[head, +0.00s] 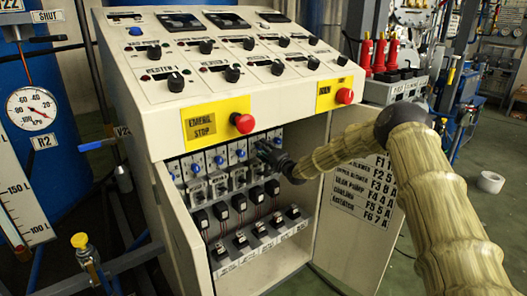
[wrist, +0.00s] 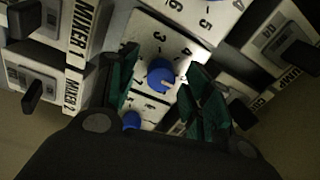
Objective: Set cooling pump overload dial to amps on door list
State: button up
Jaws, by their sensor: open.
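The open cabinet under the console holds a row of overload units with blue dials (head: 219,160). The door list (head: 362,200) is on the open right door, partly behind my arm; its small lines are hard to read surely. My gripper (head: 266,151) reaches into the row's right end. In the wrist view, my gripper (wrist: 162,66) is open, its green fingers on either side of a blue dial (wrist: 161,75). The dial has a pale mark at its lower right and a numbered scale around it. Contact is unclear, and so is the unit's name.
A second blue dial (wrist: 131,120) is below, partly hidden. Black switches labelled MIXER 1 (wrist: 75,38) and MIXER 2 (wrist: 70,92) are at left, another switch (wrist: 295,50) at right.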

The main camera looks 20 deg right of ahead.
jog(key=shift+s, duration=0.1)
jog(key=v, duration=1.1)
jog(key=shift+s+d, duration=0.15)
jog(key=shift+s, duration=0.2)
jog(key=shift+f, duration=0.1)
